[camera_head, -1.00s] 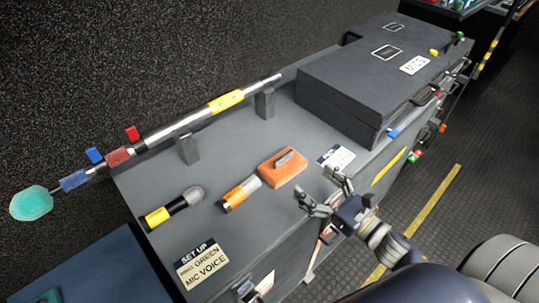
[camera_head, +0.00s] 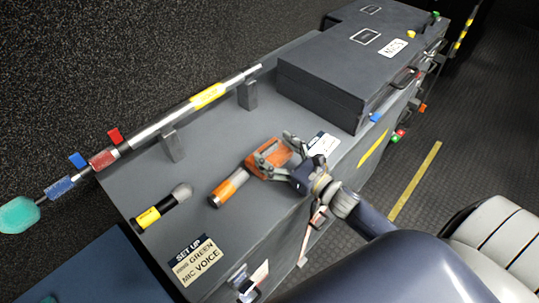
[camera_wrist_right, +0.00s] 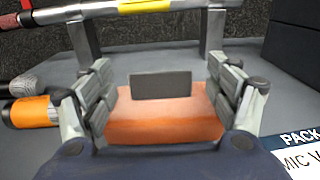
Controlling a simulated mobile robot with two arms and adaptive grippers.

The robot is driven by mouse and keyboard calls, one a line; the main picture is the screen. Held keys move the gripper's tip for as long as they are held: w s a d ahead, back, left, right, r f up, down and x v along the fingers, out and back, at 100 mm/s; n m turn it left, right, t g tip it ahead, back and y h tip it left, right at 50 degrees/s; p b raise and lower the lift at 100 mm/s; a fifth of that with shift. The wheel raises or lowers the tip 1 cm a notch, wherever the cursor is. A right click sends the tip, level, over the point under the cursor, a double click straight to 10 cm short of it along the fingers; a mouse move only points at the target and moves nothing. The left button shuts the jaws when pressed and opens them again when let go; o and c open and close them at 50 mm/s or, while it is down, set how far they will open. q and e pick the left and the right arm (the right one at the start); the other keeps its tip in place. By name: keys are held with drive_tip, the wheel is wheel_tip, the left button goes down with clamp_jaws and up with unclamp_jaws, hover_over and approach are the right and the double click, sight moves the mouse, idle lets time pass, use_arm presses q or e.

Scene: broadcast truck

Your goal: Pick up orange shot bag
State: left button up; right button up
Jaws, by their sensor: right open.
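The orange shot bag (camera_head: 266,151), a small block with a grey handle on top, lies on the grey case top in the head view. My right gripper (camera_head: 270,152) is open, with its fingers over the bag. In the right wrist view the bag (camera_wrist_right: 165,118) and its dark grey handle (camera_wrist_right: 161,85) show between the two spread fingers of the right gripper (camera_wrist_right: 160,100). A finger shows on each side of the bag; I cannot tell whether either touches it. My left gripper is not in view.
An orange-banded cylinder (camera_head: 228,187) lies just left of the bag, and a yellow-banded microphone (camera_head: 161,209) farther left. A pole rests on two posts (camera_head: 172,145) behind. A large dark case (camera_head: 345,82) stands to the right. A white card (camera_head: 322,144) lies close by.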

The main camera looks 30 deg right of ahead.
drive_tip(key=shift+x, duration=1.1)
clamp_jaws()
drive_tip(key=shift+r, duration=0.15)
drive_tip(key=shift+r, duration=0.1)
